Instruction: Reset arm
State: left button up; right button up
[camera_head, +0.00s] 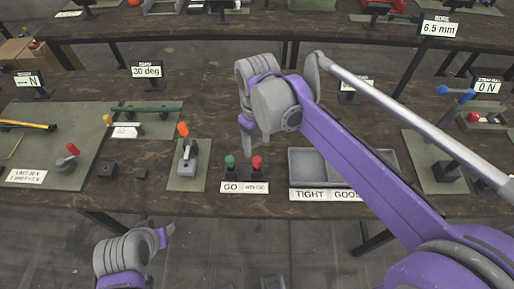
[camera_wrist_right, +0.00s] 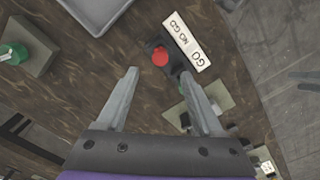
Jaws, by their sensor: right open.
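My right arm reaches in from the right in the head view, and its gripper (camera_head: 246,146) hangs over the table by the go/no-go stand. In the right wrist view, the gripper (camera_wrist_right: 158,73) is open, with its fingers wide apart and nothing held between them. The red knob (camera_head: 257,163) of the stand shows between and beyond the fingertips in the wrist view (camera_wrist_right: 159,57). The green knob (camera_head: 229,161) stands to its left in the head view. My left arm (camera_head: 125,255) is at the bottom left, in front of the table; its fingers cannot be made out.
A grey two-part tray (camera_head: 305,166) labelled "TIGHT" and "GOOD" is right of the stand, partly behind my right arm. An orange-handled press (camera_head: 187,152) is left of it. A red-knobbed lever (camera_head: 68,158) and black blocks (camera_head: 106,170) lie further left. A second table runs behind.

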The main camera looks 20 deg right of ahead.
jog(key=shift+r, duration=0.2)
dwell(0.4)
jog(key=s+d+f+m+t, duration=0.1)
jog(key=s+d+f+m, duration=0.1)
jog(key=s+f, duration=0.1)
jog(key=s+d+f+m+t, duration=0.2)
jog(key=s+f, duration=0.1)
jog(key=s, duration=0.3)
jog(key=s+d+f+m+t, duration=0.1)
jog(key=s+d+f+t, duration=0.1)
jog(key=s, duration=0.3)
jog(key=shift+d+f+m, duration=0.3)
jog(key=shift+f+m, duration=0.1)
jog(key=shift+f, duration=0.05)
pick_arm(q)
jog(key=shift+r, duration=0.2)
jog(key=shift+c, duration=0.2)
